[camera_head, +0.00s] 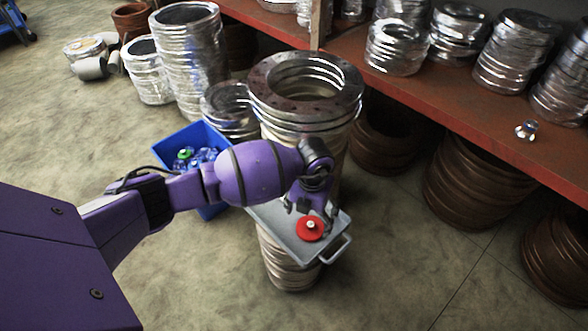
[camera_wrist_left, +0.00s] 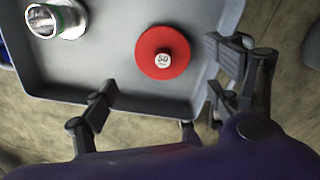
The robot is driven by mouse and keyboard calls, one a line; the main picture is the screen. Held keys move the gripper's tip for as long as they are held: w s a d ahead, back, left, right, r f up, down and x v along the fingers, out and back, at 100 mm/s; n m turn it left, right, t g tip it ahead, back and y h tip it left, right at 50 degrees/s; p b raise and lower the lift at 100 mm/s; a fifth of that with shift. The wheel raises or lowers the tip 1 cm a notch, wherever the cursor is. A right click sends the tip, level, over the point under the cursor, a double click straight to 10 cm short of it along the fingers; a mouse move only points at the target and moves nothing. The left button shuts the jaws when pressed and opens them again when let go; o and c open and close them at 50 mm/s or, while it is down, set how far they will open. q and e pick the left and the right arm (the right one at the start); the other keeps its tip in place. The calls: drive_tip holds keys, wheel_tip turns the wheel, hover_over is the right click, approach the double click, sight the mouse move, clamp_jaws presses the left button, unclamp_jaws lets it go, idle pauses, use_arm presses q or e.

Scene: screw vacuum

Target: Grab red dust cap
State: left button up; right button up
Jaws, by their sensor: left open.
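The red dust cap (camera_head: 309,229) is a flat red disc with a small pale knob on top. It lies on the grey tray (camera_head: 339,239), which rests on a stack of metal rings. In the left wrist view the cap (camera_wrist_left: 163,53) lies beyond the fingers, near the tray's right side. My left gripper (camera_head: 308,208) is just above the tray, beside the cap. In the wrist view its fingers (camera_wrist_left: 160,85) are spread wide with nothing between them. My right gripper is not in view.
A metal fitting with a green band (camera_wrist_left: 57,20) stands at the tray's left. A blue bin (camera_head: 166,152) with parts is left of the stacks. A tall stack of metal flanges (camera_head: 305,90) stands close behind my arm. A red-brown shelf (camera_head: 455,115) runs along the right.

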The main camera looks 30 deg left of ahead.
sight(310, 223)
use_arm(q)
drive_tip(key=f, duration=0.1)
drive_tip(key=f+b, duration=0.1)
drive_tip(key=f, duration=0.3)
drive_tip(key=shift+w+d, duration=0.1)
drive_tip(key=shift+w, duration=0.3)
drive_tip(key=shift+c, duration=0.3)
drive_tip(key=c, duration=0.8)
